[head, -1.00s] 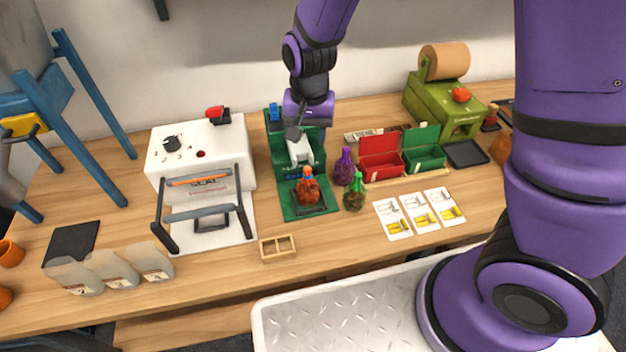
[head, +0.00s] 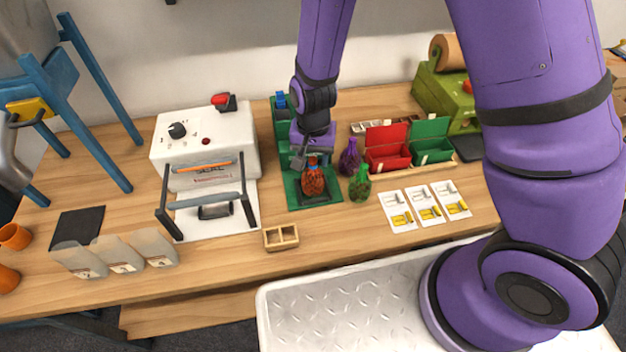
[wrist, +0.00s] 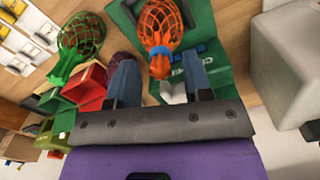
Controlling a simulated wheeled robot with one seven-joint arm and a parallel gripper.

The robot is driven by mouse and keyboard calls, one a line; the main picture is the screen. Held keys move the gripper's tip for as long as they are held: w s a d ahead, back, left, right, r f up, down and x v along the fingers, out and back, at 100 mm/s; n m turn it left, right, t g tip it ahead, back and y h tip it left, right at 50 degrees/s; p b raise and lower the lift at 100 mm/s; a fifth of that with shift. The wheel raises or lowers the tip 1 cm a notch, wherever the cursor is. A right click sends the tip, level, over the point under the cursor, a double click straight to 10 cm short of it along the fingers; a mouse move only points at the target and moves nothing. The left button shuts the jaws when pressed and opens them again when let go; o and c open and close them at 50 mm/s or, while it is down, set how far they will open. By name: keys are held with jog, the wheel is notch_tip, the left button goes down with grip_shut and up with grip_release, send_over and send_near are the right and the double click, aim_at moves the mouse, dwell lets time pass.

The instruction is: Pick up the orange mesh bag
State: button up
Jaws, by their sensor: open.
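The orange mesh bag (head: 313,181), filled with brown contents, stands upright on the green scale (head: 332,195). In the wrist view the orange mesh bag (wrist: 160,32) shows its gathered neck pointing toward my gripper. My gripper (head: 306,160) is right at the bag's top in the head view. In the wrist view my gripper (wrist: 160,78) has its two fingers apart, with the bag's neck in line with the space between them. Nothing is clamped. Whether the neck lies between the fingertips or just beyond them, I cannot tell.
A purple mesh bag (head: 349,157) and a green mesh bag (head: 359,184) stand close to the right. The white sealing machine (head: 206,142) is at the left. A small wooden tray (head: 281,237) lies in front. Red and green bins (head: 387,157) stand at the right.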

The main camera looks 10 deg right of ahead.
jog(key=shift+f, duration=1.15)
jog(key=shift+c, duration=0.2)
grip_shut()
jog(key=shift+r, duration=0.15)
